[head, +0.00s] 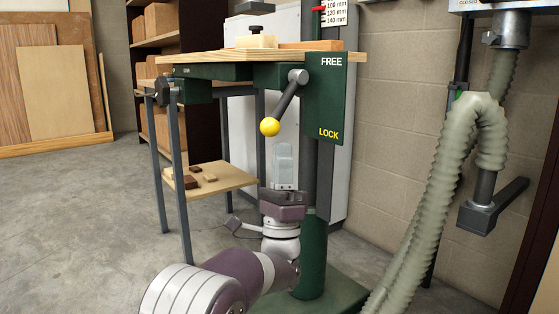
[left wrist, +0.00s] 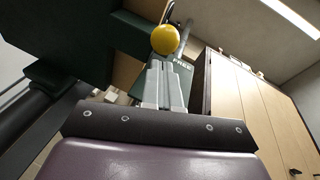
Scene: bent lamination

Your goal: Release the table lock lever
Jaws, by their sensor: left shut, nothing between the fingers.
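The table lock lever (head: 285,98) is a dark rod on a grey hub, ending in a yellow ball knob (head: 270,127). It slants down and left, its knob about level with the word LOCK on the green plate (head: 322,95); FREE is printed at the plate's top. My left gripper (head: 284,148) points up from below, slightly right of the knob and apparently apart from it. Its pale fingers are shut and empty. In the left wrist view the knob (left wrist: 165,39) shows just beyond the shut fingertips (left wrist: 163,65). My right gripper is in neither view.
The wooden machine table (head: 215,58) is above the lever, with the green column (head: 313,245) behind my wrist. A grey stand with a low shelf (head: 225,178) holding small blocks is at left. A ribbed hose (head: 440,190) hangs at right.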

